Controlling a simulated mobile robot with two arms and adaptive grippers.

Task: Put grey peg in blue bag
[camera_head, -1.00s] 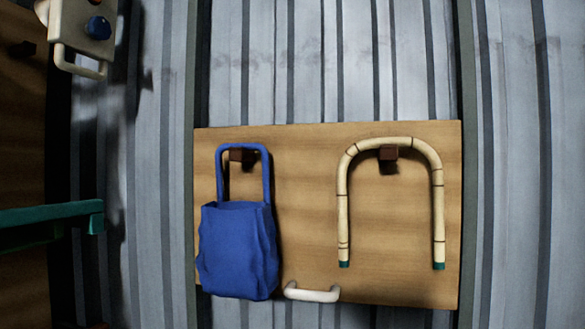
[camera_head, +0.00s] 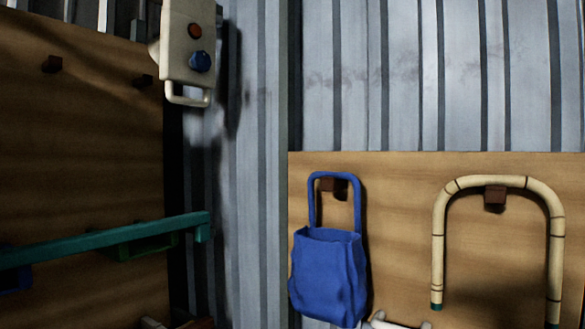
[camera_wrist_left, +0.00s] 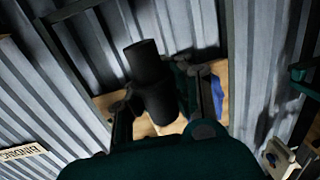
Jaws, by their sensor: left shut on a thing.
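The blue bag (camera_head: 327,275) hangs by its handle loop from a brown peg on the wooden board, upright, with its top opening facing up. A strip of blue in the left wrist view (camera_wrist_left: 218,94), to the right of my gripper, looks like the bag. My left gripper (camera_wrist_left: 158,96) is shut on the dark grey peg (camera_wrist_left: 147,62), a thick cylinder that sticks up between the fingers. The peg's lower part is partly hidden by the fingers. My left gripper is not seen in the head view. My right gripper is in neither view.
A bent rattan arch (camera_head: 492,182) hangs on the same wooden board (camera_head: 400,215), right of the bag. A white control box (camera_head: 188,45) with red and blue knobs is at upper left. A teal bar (camera_head: 110,238) crosses the left board. A white handle (camera_head: 393,322) is below the bag.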

